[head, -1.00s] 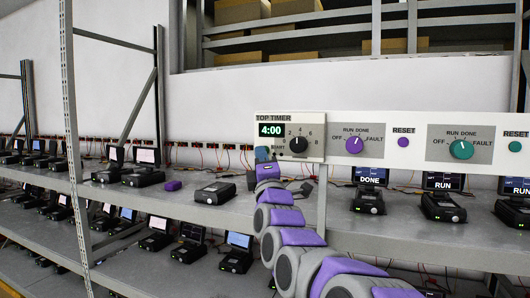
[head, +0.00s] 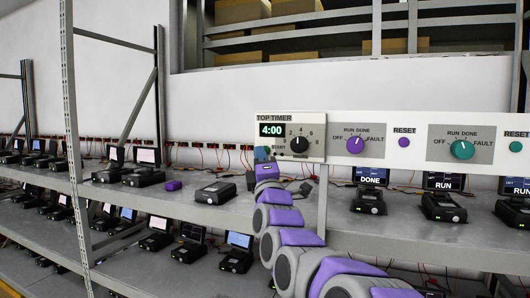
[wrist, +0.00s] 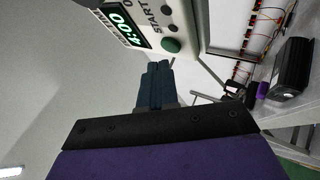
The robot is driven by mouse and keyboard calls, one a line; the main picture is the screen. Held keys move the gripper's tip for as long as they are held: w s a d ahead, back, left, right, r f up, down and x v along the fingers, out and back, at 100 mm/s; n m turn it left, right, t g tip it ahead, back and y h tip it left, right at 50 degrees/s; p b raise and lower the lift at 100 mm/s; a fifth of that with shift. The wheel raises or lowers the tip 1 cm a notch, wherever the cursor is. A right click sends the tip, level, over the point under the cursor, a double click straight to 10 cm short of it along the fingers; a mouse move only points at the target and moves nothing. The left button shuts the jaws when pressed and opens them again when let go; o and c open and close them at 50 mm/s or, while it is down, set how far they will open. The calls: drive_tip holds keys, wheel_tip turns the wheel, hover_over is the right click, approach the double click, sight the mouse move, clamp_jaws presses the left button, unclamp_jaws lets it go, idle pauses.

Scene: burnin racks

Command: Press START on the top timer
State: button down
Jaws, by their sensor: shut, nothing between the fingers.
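The top timer (head: 316,122) is a white panel on the rack, with a green 4:00 display (head: 271,130) and a black dial (head: 299,144). In the wrist view, the display (wrist: 127,24) shows at the top, beside the START label and a round green button (wrist: 171,45). My gripper (head: 262,152) is at the panel's lower left corner. Its blue fingers (wrist: 158,68) are shut and empty, with tips just below the green button in the wrist picture. I cannot tell whether they touch the panel. In the head view my gripper hides the green button.
Right of the timer are a purple selector knob (head: 355,145), a purple RESET button (head: 404,142) and a teal knob (head: 461,149). Several black devices with screens stand on the shelves (head: 210,210). A rack post (head: 322,200) stands right of my arm.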

drive_tip(key=shift+w+d+b, duration=0.25)
drive_tip(key=shift+w+b, duration=0.05)
drive_tip(key=shift+w, duration=0.4)
idle(1.0)
drive_tip(key=shift+s, duration=0.1)
drive_tip(key=shift+s+a+r+b, duration=0.1)
drive_tip(key=shift+s+b, duration=0.1)
drive_tip(key=shift+s, duration=0.2)
drive_tip(key=shift+s+a+r+b, duration=0.1)
drive_tip(key=shift+s+b, duration=0.1)
drive_tip(key=shift+s, duration=0.15)
drive_tip(key=shift+f, duration=0.1)
drive_tip(key=s, duration=0.1)
drive_tip(key=s+a, duration=0.1)
drive_tip(key=s, duration=0.2)
drive_tip(key=shift+s+a+b, duration=0.3)
drive_tip(key=shift+a, duration=0.1)
idle(0.5)
